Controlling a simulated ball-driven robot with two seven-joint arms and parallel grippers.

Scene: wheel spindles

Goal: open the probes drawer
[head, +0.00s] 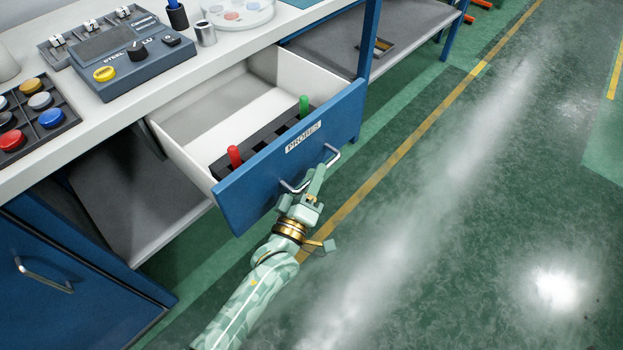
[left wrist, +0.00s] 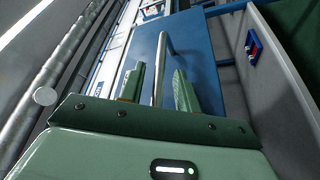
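The probes drawer (head: 247,183) stands pulled out from the bench in the head view, its white inside showing. Its blue front carries a "PROBES" label (head: 303,137) and a metal bar handle (head: 332,158). My left gripper (head: 314,183) is at this handle. In the left wrist view the handle bar (left wrist: 165,50) runs between the two green fingers of my left gripper (left wrist: 160,88). A narrow gap shows on each side of the bar, so the fingers look open around it. My right gripper is in neither view.
A dark rack (head: 265,140) with a red and a green probe lies in the drawer. The bench top (head: 110,115) holds a grey device (head: 118,50) and a tray of coloured caps (head: 30,118). A blue cabinet (head: 65,275) stands at lower left. The floor at right is clear.

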